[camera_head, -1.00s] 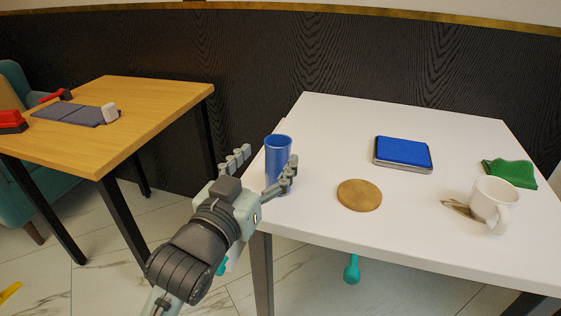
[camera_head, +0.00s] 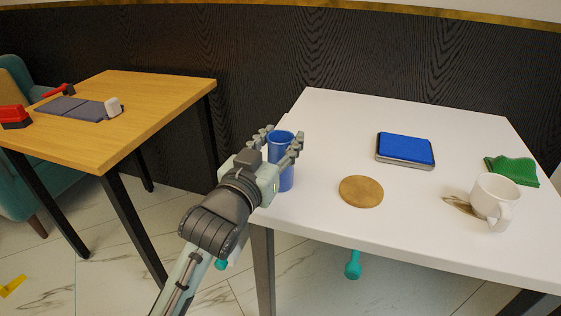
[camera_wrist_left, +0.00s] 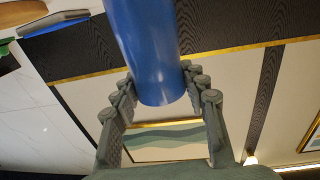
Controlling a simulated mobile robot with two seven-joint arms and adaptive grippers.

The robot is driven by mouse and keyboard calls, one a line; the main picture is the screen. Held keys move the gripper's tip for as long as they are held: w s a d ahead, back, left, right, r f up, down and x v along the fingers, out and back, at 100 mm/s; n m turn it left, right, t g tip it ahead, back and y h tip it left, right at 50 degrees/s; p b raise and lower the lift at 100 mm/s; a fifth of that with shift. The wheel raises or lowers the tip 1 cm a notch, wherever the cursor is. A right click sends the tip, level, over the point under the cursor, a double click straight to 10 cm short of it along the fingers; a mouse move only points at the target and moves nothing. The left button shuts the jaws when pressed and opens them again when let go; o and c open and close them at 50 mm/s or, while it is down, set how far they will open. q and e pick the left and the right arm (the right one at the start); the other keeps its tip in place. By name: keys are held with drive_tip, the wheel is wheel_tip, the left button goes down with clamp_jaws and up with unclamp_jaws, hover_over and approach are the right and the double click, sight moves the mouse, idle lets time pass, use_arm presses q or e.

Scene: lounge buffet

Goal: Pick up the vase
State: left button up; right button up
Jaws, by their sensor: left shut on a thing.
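The blue cylindrical vase (camera_head: 285,176) stands upright near the left edge of the white table (camera_head: 330,225) in the head view. My left gripper (camera_head: 281,138) is around its upper part, with one finger on each side, and is shut on it. In the left wrist view the vase (camera_wrist_left: 150,50) fills the space between the two fingers of my left gripper (camera_wrist_left: 160,95). Part of the vase is hidden behind the gripper in the head view. My right gripper is not in view.
On the white table are a round tan disc (camera_head: 361,191), a blue-topped box (camera_head: 404,149), a green cloth (camera_head: 513,171) and a white mug (camera_head: 494,198). A wooden table (camera_head: 150,105) stands at the left, with a floor gap between the tables.

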use_arm(q)
clamp_jaws()
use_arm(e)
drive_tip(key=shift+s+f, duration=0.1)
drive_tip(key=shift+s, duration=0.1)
use_arm(q)
drive_tip(key=shift+r, duration=0.1)
drive_tip(key=shift+r, duration=0.25)
wheel_tip(320, 180, up, 4)
drive_tip(key=shift+f+p, duration=0.2)
drive_tip(key=shift+p, duration=0.1)
drive_tip(key=w+a+r, duration=0.2)
drive_tip(key=a+r, duration=0.4)
drive_tip(key=a, duration=0.5)
drive_tip(key=shift+w+a+r, duration=0.2)
drive_tip(key=shift+w+r, duration=0.05)
drive_tip(key=shift+r, duration=0.15)
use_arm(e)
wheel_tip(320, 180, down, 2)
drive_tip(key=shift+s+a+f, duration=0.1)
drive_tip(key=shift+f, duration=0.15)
